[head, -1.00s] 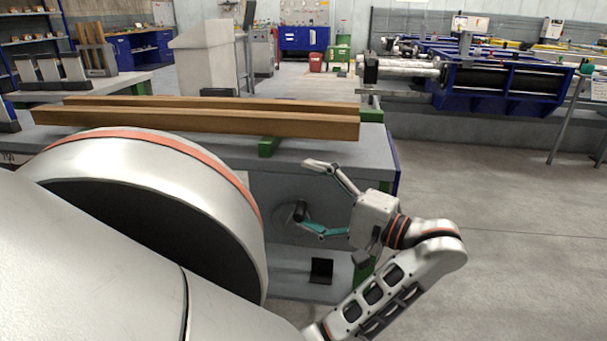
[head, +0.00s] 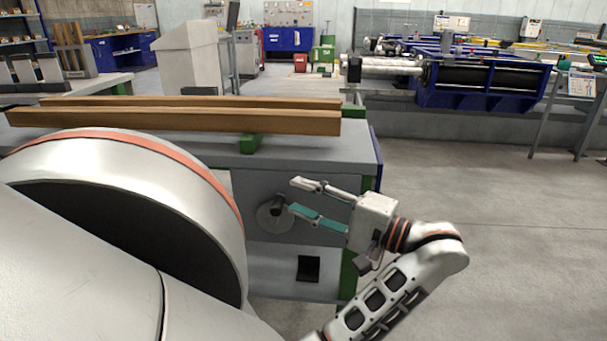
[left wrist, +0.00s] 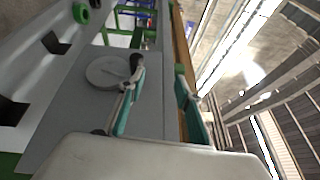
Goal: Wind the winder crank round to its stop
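The winder crank (head: 265,219) is a grey disc with a dark handle (head: 278,204) on the grey side of the table. It also shows in the left wrist view as a round disc (left wrist: 104,73) with its dark handle (left wrist: 137,62). My left gripper (head: 292,195) is part open, its teal-padded fingers roughly parallel with an empty gap between them. In the head view its lower fingertip is at the handle's right. In the left wrist view (left wrist: 160,68) the handle lies at the tip of the left finger, outside the gap; I cannot tell whether they touch. My right gripper is out of view.
Long wooden beams (head: 200,121) lie on the tabletop above the crank. A dark square opening (head: 308,269) is in the table side below. Open grey floor (head: 450,220) lies to the right, with a blue roller machine (head: 485,85) behind.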

